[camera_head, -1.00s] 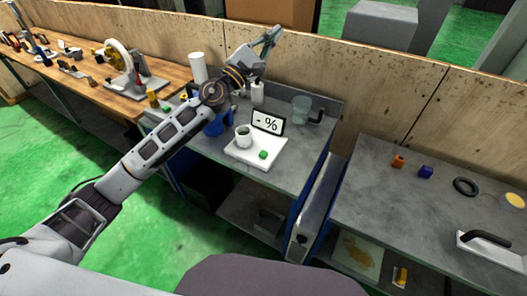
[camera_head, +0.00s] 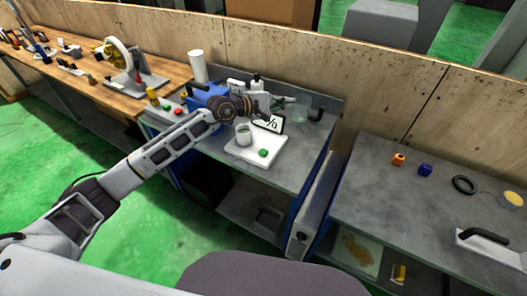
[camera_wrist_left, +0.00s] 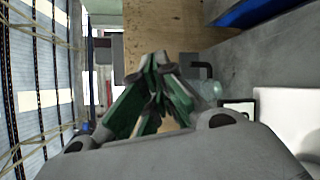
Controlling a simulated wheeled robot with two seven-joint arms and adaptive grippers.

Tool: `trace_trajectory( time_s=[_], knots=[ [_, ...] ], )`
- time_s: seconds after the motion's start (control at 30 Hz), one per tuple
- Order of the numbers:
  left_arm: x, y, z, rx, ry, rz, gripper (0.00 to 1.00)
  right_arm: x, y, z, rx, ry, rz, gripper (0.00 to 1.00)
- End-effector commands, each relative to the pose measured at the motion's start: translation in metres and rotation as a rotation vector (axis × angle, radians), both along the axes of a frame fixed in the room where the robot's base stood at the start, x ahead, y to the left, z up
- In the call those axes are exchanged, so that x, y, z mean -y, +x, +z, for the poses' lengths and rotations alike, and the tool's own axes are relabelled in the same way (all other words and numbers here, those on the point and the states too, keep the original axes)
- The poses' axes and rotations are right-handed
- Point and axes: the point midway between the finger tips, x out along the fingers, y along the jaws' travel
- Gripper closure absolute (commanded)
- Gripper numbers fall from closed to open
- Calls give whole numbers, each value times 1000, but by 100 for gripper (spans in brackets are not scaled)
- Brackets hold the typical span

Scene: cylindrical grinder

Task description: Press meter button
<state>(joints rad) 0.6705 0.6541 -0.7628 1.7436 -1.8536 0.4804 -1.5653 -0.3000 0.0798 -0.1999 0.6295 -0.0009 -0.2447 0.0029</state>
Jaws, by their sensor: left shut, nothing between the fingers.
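The meter is a white base (camera_head: 272,148) with a tilted display (camera_head: 270,123) reading a percent sign. A green button (camera_head: 263,153) sits on the base's front, uncovered. A light cup (camera_head: 243,135) stands on the base's left part. My left gripper (camera_head: 296,101) is shut and empty, above and behind the display, apart from the button. My arm and wrist hide the display's upper left. In the left wrist view, the shut gripper (camera_wrist_left: 156,62) has green finger faces, and part of the white base (camera_wrist_left: 285,112) shows at right. My right gripper is out of view.
A clear jug (camera_head: 301,112) stands behind the meter, close to my left gripper. A blue machine (camera_head: 204,96) and a white cylinder (camera_head: 197,66) stand left of it. A wooden wall (camera_head: 350,95) runs behind. The grey bench (camera_head: 352,190) at right has free room.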

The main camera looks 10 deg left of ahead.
Motion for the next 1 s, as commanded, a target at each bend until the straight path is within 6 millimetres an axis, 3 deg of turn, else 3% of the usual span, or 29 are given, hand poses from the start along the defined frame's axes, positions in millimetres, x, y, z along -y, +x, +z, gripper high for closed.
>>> trace_trajectory(
  time_s=[0.2, 0.5, 0.73, 1.0],
  knots=[
    [-18, 2, -44, -140, 120, 46, 100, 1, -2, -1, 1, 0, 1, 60],
    [-48, -2, -89, -354, 227, 162, 100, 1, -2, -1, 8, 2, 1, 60],
    [-61, -12, -109, -531, 223, 251, 100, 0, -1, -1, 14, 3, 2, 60],
    [-63, -16, -114, -627, 167, 310, 100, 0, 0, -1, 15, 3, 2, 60]
  ],
)
